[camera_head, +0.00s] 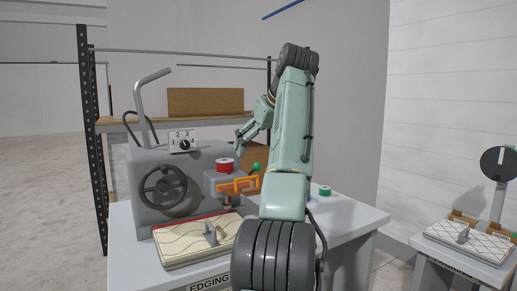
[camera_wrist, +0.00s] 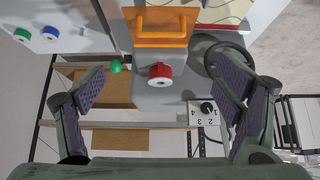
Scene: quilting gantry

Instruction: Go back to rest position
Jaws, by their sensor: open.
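My gripper (camera_head: 244,138) is in the air behind and above the grey sewing machine (camera_head: 200,160), partly hidden by my arm in the head view. In the wrist view my gripper (camera_wrist: 160,68) has its two fingers spread wide, with nothing held between them. The red spool (camera_wrist: 160,75) shows in the gap beyond the fingers and is not gripped. In the head view the red spool (camera_head: 224,164) sits on the machine, beside a green ball knob (camera_head: 257,167) and above an orange guard (camera_head: 239,185).
A quilted pad (camera_head: 195,241) lies on the grey table (camera_head: 345,218) labelled "EDGING". A green spool (camera_head: 324,190) stands at its right; a blue spool (camera_wrist: 50,33) shows in the wrist view. Behind is a shelf rack (camera_head: 92,140). A second table (camera_head: 470,270) stands right.

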